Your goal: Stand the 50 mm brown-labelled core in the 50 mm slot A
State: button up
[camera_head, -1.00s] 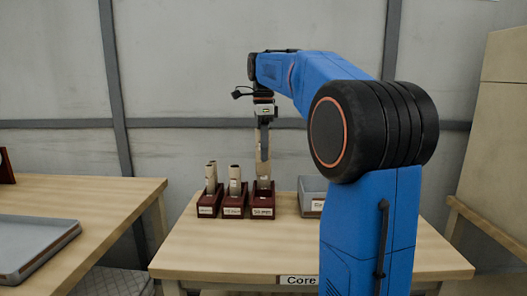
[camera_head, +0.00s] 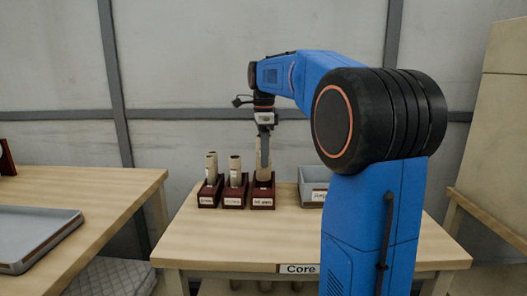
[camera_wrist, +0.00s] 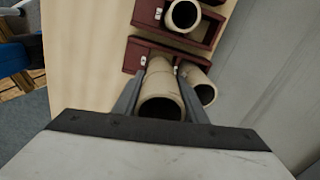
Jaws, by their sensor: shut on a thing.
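My gripper (camera_head: 263,150) points down over the rightmost of three dark red slot blocks (camera_head: 263,202), whose front label seems to read 50 mm. In the wrist view my gripper (camera_wrist: 160,85) is shut on a tan hollow core (camera_wrist: 160,76), one finger on each side. The held core is roughly upright in the head view, its lower end at the block; I cannot tell whether it is seated. A second tan core (camera_wrist: 203,84) stands close beside it in the wrist view. No brown label can be made out on the held core.
Two more red blocks (camera_head: 208,202) (camera_head: 234,202) to the left hold upright tan cores (camera_head: 211,168) (camera_head: 235,171). A grey bin (camera_head: 312,190) stands close on the right. The front of the wooden table (camera_head: 220,240) is clear. A grey tray (camera_head: 35,235) lies on the left table.

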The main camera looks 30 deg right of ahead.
aim_at(264, 172)
jog(key=shift+f, duration=3.1)
jog(key=o, duration=1.1)
jog(key=shift+o, duration=0.2)
notch_tip(264, 172, up, 17)
jog(key=shift+r, duration=0.15)
